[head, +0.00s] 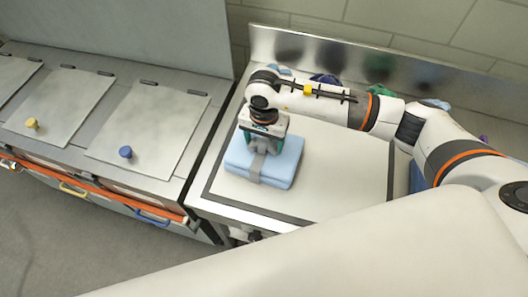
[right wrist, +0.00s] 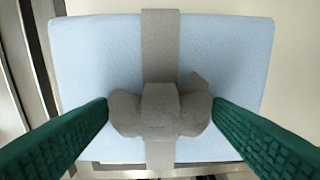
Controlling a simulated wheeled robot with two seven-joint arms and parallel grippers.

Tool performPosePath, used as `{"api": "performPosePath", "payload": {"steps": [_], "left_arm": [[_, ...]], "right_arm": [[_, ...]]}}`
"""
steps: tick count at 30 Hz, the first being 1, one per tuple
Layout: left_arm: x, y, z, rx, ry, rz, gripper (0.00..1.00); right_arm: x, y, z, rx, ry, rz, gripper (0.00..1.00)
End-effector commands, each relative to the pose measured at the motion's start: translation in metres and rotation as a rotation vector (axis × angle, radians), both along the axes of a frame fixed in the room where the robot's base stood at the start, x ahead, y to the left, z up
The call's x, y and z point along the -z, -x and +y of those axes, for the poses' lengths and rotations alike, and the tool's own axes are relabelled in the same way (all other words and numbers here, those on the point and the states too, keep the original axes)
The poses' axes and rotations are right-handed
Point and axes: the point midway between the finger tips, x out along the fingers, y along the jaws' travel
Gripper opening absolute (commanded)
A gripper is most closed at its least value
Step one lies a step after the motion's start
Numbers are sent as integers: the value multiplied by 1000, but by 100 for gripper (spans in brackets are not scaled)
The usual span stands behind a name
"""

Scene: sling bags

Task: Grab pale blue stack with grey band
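The pale blue stack (head: 281,167) with its grey band (head: 255,165) lies flat on the white table near its left end. In the right wrist view the pale blue stack (right wrist: 90,60) fills most of the picture, and the grey band (right wrist: 160,40) with its knot runs down the middle. My right gripper (head: 261,150) is directly over the stack, pointing down. Its green fingers (right wrist: 160,112) are apart, one on each side of the knot, close to it. I cannot tell whether they touch it. My left gripper is not in view.
The table (head: 345,175) has a dark border and a metal back rim. Several dark and coloured items stand along the back, partly behind my right arm. A steel counter (head: 130,95) with lids and coloured knobs stands to the left. The table right of the stack is clear.

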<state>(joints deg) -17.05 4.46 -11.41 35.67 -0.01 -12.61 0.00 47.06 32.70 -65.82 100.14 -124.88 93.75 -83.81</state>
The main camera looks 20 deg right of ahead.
Motion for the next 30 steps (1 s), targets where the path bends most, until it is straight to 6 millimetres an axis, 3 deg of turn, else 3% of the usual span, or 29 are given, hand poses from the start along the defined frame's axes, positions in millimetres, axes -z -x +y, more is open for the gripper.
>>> {"api": "performPosePath", "payload": {"steps": [2, 13, 23, 30], "left_arm": [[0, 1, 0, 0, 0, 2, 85], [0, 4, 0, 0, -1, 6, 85], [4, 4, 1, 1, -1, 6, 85], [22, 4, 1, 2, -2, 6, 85]], "right_arm": [[0, 0, 0, 0, 0, 0, 60], [-1, 0, 0, 0, 0, 0, 0], [-8, -2, 0, 0, -2, -5, 0], [-48, -2, 0, -1, -1, -10, 0]]}}
